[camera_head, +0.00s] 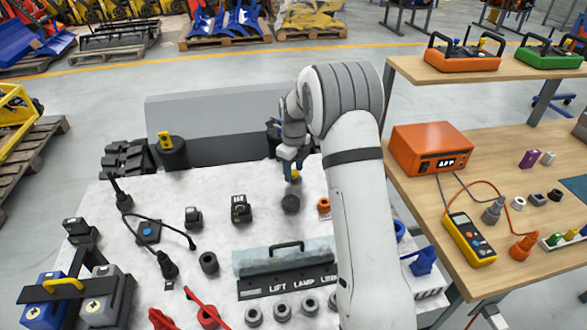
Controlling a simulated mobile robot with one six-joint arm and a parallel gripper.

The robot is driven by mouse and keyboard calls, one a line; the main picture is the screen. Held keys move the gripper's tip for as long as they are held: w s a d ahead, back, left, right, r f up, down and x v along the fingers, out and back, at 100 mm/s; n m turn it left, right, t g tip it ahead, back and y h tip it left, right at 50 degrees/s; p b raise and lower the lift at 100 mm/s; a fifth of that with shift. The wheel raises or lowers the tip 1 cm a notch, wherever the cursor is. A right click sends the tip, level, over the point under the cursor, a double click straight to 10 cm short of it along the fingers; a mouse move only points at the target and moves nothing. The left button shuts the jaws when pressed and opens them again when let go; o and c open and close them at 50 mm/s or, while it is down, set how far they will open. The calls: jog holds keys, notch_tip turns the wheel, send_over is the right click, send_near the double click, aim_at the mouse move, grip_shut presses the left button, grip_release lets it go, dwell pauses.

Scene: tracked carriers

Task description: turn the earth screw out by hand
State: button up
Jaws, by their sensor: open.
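My gripper (292,164) hangs at the end of my white arm over the far middle of the pale work surface (215,185). It is open, with dark fingers pointing down. A small yellow piece (294,175) shows at the fingertips; I cannot tell whether the fingers touch it. I cannot tell for sure which of these is the earth screw, as the parts are small and my gripper partly covers the spot.
An orange ring-like part (324,206) stands close to the right, near my arm. Black blocks (241,209) stand to the left. A grey-blue box with a handle (284,258) lies in front. A wooden bench with an orange unit (432,147) and yellow meter (470,239) is at right.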

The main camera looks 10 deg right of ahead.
jog(key=shift+c, duration=0.2)
jog(key=c, duration=1)
jog(key=shift+o, duration=0.2)
